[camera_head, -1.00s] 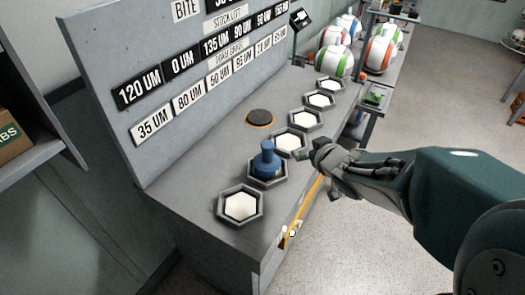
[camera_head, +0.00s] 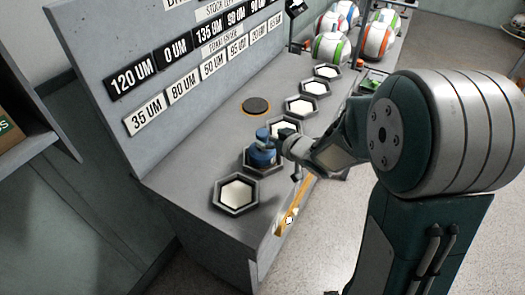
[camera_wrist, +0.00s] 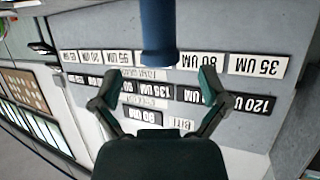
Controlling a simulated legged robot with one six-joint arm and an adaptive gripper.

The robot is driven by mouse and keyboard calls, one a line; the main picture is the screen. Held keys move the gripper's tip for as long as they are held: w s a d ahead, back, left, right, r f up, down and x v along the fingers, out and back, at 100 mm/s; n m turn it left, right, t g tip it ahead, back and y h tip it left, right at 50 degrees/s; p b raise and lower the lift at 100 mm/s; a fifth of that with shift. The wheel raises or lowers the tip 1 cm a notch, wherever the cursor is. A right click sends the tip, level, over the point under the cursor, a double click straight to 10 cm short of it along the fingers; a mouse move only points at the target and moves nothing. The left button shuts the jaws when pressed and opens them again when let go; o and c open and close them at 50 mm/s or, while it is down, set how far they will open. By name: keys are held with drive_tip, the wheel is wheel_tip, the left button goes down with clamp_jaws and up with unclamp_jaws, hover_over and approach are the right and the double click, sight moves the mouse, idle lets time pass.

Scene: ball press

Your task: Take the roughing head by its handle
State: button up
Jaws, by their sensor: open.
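The roughing head appears to be the blue tool (camera_head: 262,155), standing upright in a hexagonal holder (camera_head: 249,167) on the grey bench, second from the near end. In the wrist view, which is upside down, the blue handle (camera_wrist: 158,32) comes down from the top edge, centred between the two fingers. My gripper (camera_wrist: 160,78) is open there, with the handle's end just above the fingertips in the picture. Contact cannot be told.
A hexagonal holder with a white pad (camera_head: 237,194) is at the near end; several similar holders run toward the back. A dark round disc (camera_head: 256,105) lies behind the tool. A labelled panel (camera_head: 150,75) rises along the bench's back. Balls (camera_head: 331,47) sit at the far end.

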sight(263, 133)
drive_tip(key=x, duration=0.3)
drive_tip(key=shift+w+a+f, duration=0.1)
drive_tip(key=shift+w+a, duration=0.05)
drive_tip(key=shift+w, duration=0.15)
drive_tip(key=shift+a, duration=0.25)
drive_tip(key=shift+d, duration=0.2)
clamp_jaws()
drive_tip(key=shift+w+a+r, duration=0.1)
drive_tip(key=shift+r, duration=0.2)
wheel_tip(263, 133, up, 2)
drive_tip(key=shift+r, duration=0.25)
drive_tip(key=s+d+r, duration=0.2)
drive_tip(key=d+r, duration=0.8)
drive_tip(key=d, duration=0.4)
drive_tip(key=shift+s, duration=0.4)
